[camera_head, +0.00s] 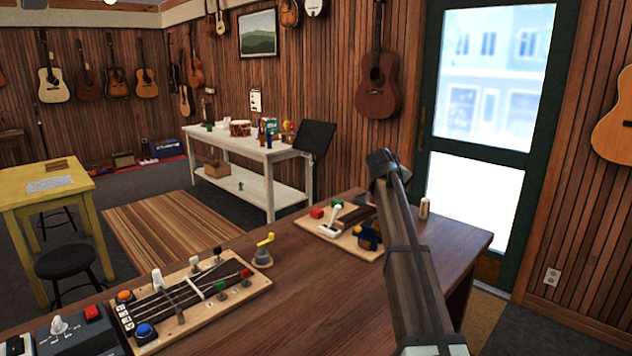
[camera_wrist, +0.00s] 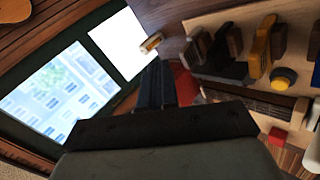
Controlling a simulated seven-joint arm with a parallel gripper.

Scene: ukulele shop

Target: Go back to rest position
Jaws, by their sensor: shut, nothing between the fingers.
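My gripper (camera_wrist: 165,85) shows in the wrist view as dark fingers close together, with nothing seen between them. It is beside a wooden board with mounted parts (camera_wrist: 228,20), which lies to its right in that view. In the head view my dark arm rises from the bottom right across the counter (camera_head: 230,318) to a bent joint near the door. I cannot clearly make out the fingers there. The same board (camera_head: 310,230) shows in the head view just left of my arm.
A second board with knobs and strings (camera_head: 195,295) lies on the counter at the left, beside a grey box with a red button (camera_head: 75,338). A small crank with a yellow handle (camera_head: 263,252) stands between the boards. A small can (camera_head: 424,209) stands right of my arm.

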